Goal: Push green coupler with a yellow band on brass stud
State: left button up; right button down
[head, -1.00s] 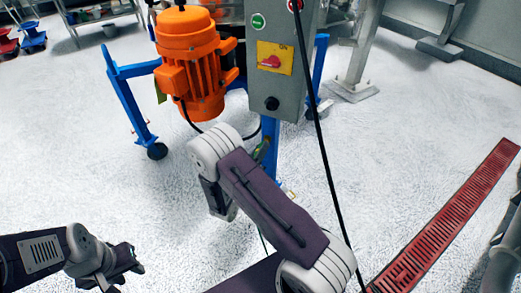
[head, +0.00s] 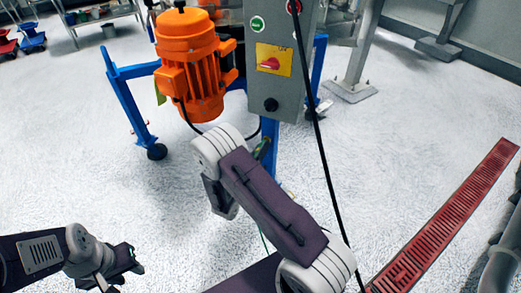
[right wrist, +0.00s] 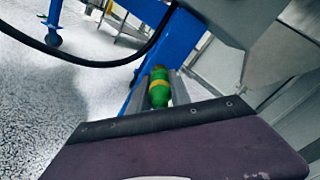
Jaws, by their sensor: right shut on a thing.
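The green coupler with a yellow band (right wrist: 159,88) is between the two fingers of my right gripper (right wrist: 161,90) in the right wrist view. The gripper is shut on it, in front of a blue frame leg. In the head view a small green patch (head: 262,149) shows at that leg, just right of my right arm's joint; the arm hides most of my right gripper there. I cannot make out the brass stud in either view. My left gripper (head: 127,264) is low at the left in the head view, away from the machine; its jaw opening is unclear.
A blue wheeled frame (head: 125,105) carries an orange motor (head: 190,65) and a grey control box (head: 275,60). A black cable (head: 322,150) hangs in front. A red floor grate (head: 445,225) lies at right. The pale floor (head: 90,195) at left is clear.

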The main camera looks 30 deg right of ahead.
jog(key=shift+w+d, duration=0.2)
jog(key=shift+d, duration=0.05)
jog(key=c, duration=1.1)
grip_release()
jog(key=p+v, duration=0.3)
jog(key=v, duration=0.6)
jog(key=shift+p, duration=0.35)
